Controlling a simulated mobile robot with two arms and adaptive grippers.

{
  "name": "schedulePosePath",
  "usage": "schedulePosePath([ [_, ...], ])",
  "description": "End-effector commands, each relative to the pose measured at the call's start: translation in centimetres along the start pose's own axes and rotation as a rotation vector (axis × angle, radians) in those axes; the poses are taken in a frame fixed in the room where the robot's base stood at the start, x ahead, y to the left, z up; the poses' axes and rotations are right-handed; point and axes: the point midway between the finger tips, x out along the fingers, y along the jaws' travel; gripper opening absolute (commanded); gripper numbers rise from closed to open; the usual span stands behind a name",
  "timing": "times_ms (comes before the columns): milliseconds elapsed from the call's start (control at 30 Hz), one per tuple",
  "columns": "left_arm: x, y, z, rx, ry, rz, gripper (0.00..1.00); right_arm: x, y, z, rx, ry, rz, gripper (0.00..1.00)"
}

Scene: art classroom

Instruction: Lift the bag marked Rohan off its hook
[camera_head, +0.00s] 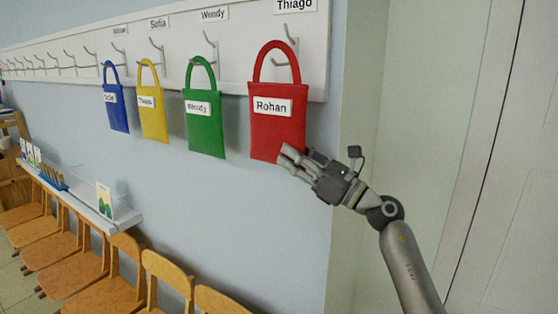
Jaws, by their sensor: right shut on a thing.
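The red bag marked Rohan (277,124) hangs upright at the right end of the white hook rail, under the name label Thiago. Its handle loops up over the double hook (291,62) there. My right gripper (290,158) is at the bag's lower right corner, shut on the bag's bottom edge. The fingers cover that corner, so the exact hold is partly hidden. My left gripper is not in view.
Green (204,122), yellow (152,108) and blue (116,105) bags hang to the left on the rail (230,70). A narrow shelf (85,207) and wooden chairs (105,280) stand below left. A door frame (480,140) is at right.

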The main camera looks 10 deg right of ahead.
Motion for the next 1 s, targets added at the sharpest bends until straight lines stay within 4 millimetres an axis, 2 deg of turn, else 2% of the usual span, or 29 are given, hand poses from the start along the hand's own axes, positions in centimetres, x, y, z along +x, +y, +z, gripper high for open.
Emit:
schedulePosePath([
  [1000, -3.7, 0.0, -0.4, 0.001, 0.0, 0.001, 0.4, 0.0, 6.0, 0.2, 0.001, -0.002, 0.0, 0.0],
])
